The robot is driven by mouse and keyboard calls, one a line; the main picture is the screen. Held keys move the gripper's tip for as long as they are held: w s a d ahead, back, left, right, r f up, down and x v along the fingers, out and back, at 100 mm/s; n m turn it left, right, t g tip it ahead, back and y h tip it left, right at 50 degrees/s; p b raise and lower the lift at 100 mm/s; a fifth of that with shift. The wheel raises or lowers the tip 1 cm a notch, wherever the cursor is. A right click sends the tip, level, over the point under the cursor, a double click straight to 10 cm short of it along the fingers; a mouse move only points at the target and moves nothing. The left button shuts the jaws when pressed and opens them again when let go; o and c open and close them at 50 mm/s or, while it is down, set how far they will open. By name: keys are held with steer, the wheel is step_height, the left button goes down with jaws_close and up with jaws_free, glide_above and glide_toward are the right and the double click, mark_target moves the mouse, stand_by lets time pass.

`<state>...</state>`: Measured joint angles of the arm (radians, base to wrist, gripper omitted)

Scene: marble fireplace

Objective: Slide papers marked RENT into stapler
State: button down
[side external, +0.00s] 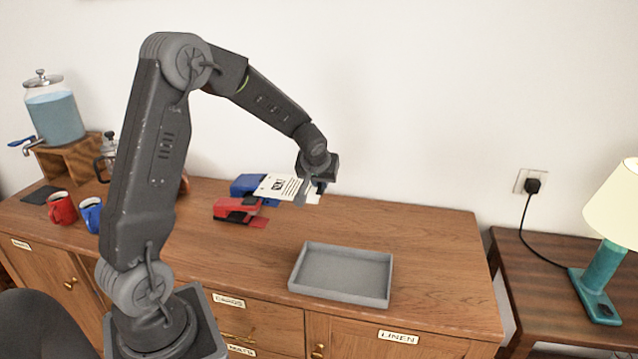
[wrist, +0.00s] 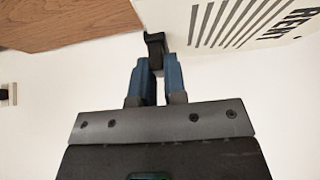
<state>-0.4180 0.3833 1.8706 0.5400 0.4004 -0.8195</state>
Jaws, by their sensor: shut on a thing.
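The white papers marked RENT (side external: 281,186) are held up above the sideboard, beside the staplers. Their printed lines and part of the word also show in the wrist view (wrist: 245,22). My gripper (side external: 308,187) is shut at the right end of the papers. In the wrist view its blue fingers (wrist: 156,70) close around a small black piece (wrist: 155,42) at the papers' edge. A blue stapler (side external: 246,184) stands behind, at the papers' left end. A red stapler (side external: 236,208) sits in front of it. I cannot tell whether the papers touch the blue stapler's mouth.
An empty grey tray (side external: 342,296) lies near the front of the wooden sideboard (side external: 430,235). At the left are a red mug (side external: 61,208), a blue mug (side external: 90,212), a French press and a water dispenser (side external: 55,115). The sideboard's right part is clear.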

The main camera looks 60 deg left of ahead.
steer(key=shift+w+d+f, duration=0.15)
steer(key=shift+d+f, duration=0.15)
steer(key=shift+f, duration=1.7)
steer(key=shift+w+d+f, duration=0.2)
steer(key=shift+d+f, duration=0.1)
steer(key=shift+f, duration=1.75)
steer(key=shift+w+d+f, duration=0.15)
steer(key=shift+d+f, duration=0.15)
steer(key=shift+f, duration=1.7)
steer(key=shift+s+a+f, duration=0.2)
steer(key=shift+s+a, duration=0.1)
steer(key=shift+s+a, duration=0.15)
steer(key=shift+s+a, duration=0.5)
steer(key=shift+s+a, duration=0.35)
steer(key=shift+s+a, duration=0.25)
steer(key=shift+s+a, duration=0.35)
